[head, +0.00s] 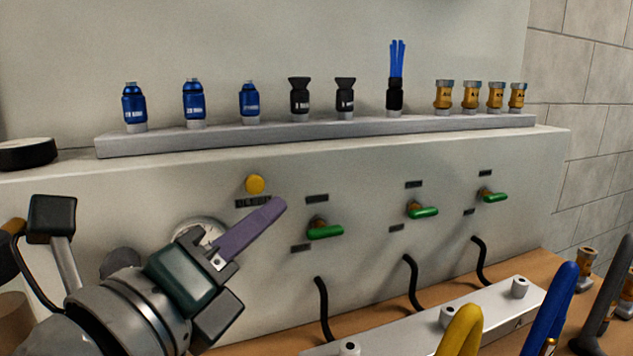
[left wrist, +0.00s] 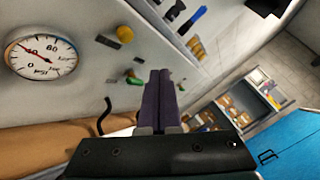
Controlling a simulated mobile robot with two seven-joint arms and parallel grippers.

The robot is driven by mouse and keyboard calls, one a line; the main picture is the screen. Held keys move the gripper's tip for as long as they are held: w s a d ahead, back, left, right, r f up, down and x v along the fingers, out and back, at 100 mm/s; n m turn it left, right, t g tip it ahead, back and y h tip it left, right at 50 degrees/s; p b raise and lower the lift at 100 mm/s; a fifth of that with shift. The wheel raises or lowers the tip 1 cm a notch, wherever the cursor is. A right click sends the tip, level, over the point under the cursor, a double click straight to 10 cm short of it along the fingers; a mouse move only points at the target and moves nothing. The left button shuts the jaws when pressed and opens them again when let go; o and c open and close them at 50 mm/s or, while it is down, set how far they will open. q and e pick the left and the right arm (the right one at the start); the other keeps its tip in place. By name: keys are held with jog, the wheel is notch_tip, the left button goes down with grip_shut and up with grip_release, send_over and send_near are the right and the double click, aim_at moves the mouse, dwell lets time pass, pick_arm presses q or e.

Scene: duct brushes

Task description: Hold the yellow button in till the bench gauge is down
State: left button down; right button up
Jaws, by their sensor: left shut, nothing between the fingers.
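The yellow button (head: 255,184) sits on the pale bench front above a dark label, and it also shows in the left wrist view (left wrist: 124,34). The round bench gauge (left wrist: 42,56) has a white face and a thin red needle pointing to the upper left; in the head view the gauge (head: 203,228) is partly hidden behind my gripper. My left gripper (head: 275,207) has purple fingers, shut and empty. In the head view its tips appear just below and right of the button; in the wrist view the button is clear of them. My right gripper is not in view.
Green-handled valves (head: 325,232) with black hoses stand right of the button. A grey ledge (head: 310,135) above carries blue, black and gold fittings. A white rail (head: 400,328) lies on the brown worktop, with coloured curved pieces (head: 556,310) at the lower right.

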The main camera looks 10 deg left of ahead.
pick_arm(q)
jog(key=shift+w+a, duration=0.5)
jog(key=shift+w, duration=0.25)
jog(key=shift+w+a, duration=0.55)
jog(key=shift+w, duration=0.25)
jog(key=shift+w+a, duration=0.5)
jog(key=shift+w, duration=0.25)
jog(key=shift+w+a, duration=0.1)
jog(key=shift+w, duration=0.05)
jog(key=shift+w+a, duration=0.15)
jog(key=shift+w, duration=0.05)
jog(key=shift+w+a, duration=0.3)
jog(key=shift+w, duration=0.15)
dwell(1.1)
jog(key=shift+s, duration=0.1)
dwell(1.6)
jog(key=shift+s+d, duration=0.55)
jog(key=shift+s, duration=0.15)
jog(key=shift+s+d, duration=0.7)
jog(key=shift+s, duration=0.35)
jog(key=shift+s+d, duration=0.7)
jog(key=shift+s, duration=0.35)
